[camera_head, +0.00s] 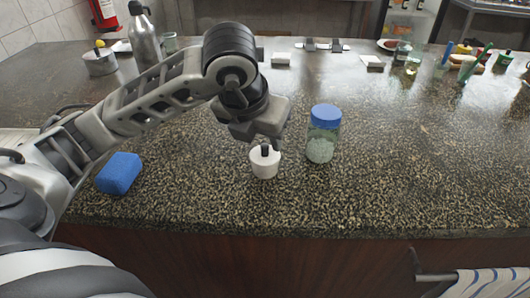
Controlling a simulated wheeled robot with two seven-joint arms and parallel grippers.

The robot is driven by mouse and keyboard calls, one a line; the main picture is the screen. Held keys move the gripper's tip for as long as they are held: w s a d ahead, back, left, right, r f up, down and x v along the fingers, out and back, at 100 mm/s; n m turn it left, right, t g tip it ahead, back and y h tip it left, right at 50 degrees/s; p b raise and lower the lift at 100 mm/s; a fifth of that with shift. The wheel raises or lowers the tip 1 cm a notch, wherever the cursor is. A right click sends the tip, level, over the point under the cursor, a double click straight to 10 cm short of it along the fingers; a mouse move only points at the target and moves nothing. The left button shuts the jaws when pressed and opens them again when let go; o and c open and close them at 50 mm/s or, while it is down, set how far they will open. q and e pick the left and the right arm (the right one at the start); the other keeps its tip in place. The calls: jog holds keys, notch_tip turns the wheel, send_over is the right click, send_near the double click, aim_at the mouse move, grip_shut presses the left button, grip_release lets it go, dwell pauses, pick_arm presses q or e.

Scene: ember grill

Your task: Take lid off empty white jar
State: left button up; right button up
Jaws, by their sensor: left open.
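A small white jar (265,167) stands upright on the speckled counter, near the middle of the view. A dark knob or fingertip shows at its top, and the gripper partly hides its lid. My left gripper (265,147) points down right over the jar, its fingers at the jar's top. It is open; whether the fingers touch the lid I cannot tell. The inside of the jar is hidden. My right gripper is out of view.
A glass jar with a blue lid (324,135) stands close to the right of the white jar. A blue sponge-like block (119,173) lies at left. A metal bottle (143,36) and small pot (99,62) stand back left. The right front counter is clear.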

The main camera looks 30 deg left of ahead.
aim_at(265, 152)
pick_arm(q)
jog(key=shift+x, duration=1.5)
grip_shut()
jog(key=shift+r, duration=0.2)
